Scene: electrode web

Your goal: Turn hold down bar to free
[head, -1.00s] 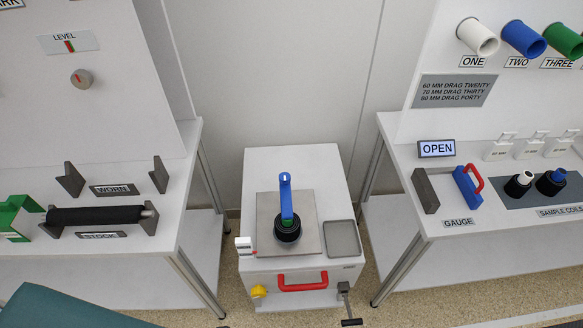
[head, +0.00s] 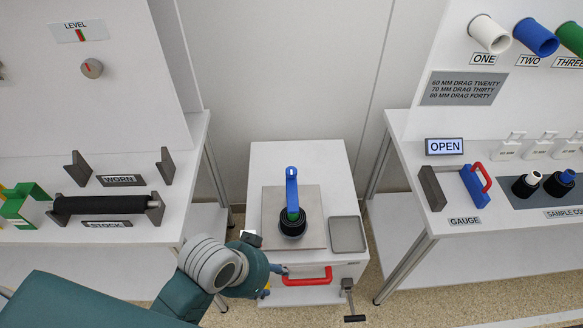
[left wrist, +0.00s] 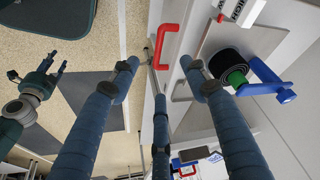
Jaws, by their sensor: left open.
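The blue hold-down bar (head: 291,187) stands at the middle of the low white cabinet, over a black roll (head: 292,223) with a green core. In the left wrist view the bar (left wrist: 265,78) is at the right, with its blue end beyond the roll. My left gripper (head: 283,270) is at the cabinet's front left, near the red handle and apart from the bar. In the left wrist view its fingers (left wrist: 160,72) are spread with nothing between them. My right gripper (left wrist: 50,82) shows small at the left of that view; its opening is unclear.
The red handle (head: 307,277) and a crank (head: 348,298) are on the cabinet front. A grey tray (head: 348,235) lies right of the roll. Side tables hold a black stock roll (head: 100,204) and a blue gauge (head: 474,187). The space above the cabinet is clear.

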